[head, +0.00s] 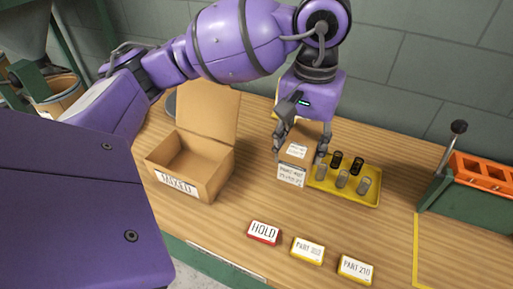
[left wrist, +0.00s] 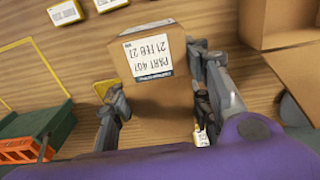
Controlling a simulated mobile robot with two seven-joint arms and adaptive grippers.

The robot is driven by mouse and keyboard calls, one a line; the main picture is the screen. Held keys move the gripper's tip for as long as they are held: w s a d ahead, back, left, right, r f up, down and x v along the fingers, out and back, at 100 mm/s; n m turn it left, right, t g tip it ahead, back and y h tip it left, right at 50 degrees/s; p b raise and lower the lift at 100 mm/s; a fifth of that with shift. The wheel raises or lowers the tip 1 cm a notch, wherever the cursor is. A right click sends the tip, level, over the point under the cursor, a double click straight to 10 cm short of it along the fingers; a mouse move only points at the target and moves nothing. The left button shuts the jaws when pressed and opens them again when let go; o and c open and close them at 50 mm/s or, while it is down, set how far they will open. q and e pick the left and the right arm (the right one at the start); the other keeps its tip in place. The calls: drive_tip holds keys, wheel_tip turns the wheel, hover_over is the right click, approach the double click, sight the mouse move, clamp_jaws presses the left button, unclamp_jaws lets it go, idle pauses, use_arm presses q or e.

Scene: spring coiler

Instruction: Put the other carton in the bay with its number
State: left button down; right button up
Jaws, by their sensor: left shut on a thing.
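My left gripper (head: 302,142) is shut on a small brown carton (head: 291,176), with a finger on either side of it. The carton's white label reads "PART 407, 21 FEB 27" in the left wrist view (left wrist: 152,60). I cannot tell whether the carton touches the table. Along the table's front edge stand a red sign reading HOLD (head: 264,233), a yellow sign that seems to read PART 203 (head: 308,251) and a yellow sign reading PART 210 (head: 356,268). No second small carton shows clearly. My right gripper is out of view.
A large open box (head: 190,165) with a raised flap and a front label stands left of the carton. A yellow tray (head: 345,194) with several dark and grey springs lies just right of it. A green machine with an orange top (head: 482,173) and a lever stands far right.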

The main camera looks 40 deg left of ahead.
use_arm(q)
drive_tip(key=w+a+f, duration=0.1)
drive_tip(key=a+f, duration=0.3)
drive_tip(key=w+a+f+p, duration=0.1)
drive_tip(key=w+a+f, duration=0.1)
drive_tip(key=a+f, duration=0.2)
drive_tip(key=w+a+f+p, duration=0.1)
drive_tip(key=a+f, duration=0.3)
drive_tip(key=a, duration=0.1)
drive_tip(key=shift+w+f, duration=0.2)
drive_tip(key=shift+w, duration=0.15)
drive_tip(key=shift+f, duration=0.2)
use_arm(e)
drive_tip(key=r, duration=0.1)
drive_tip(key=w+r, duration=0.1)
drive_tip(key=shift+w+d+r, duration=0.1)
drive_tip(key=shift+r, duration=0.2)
use_arm(q)
drive_tip(key=shift+f, duration=0.1)
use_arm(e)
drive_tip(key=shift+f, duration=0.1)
use_arm(q)
drive_tip(key=shift+f, duration=0.15)
drive_tip(key=c, duration=0.9)
unclamp_jaws()
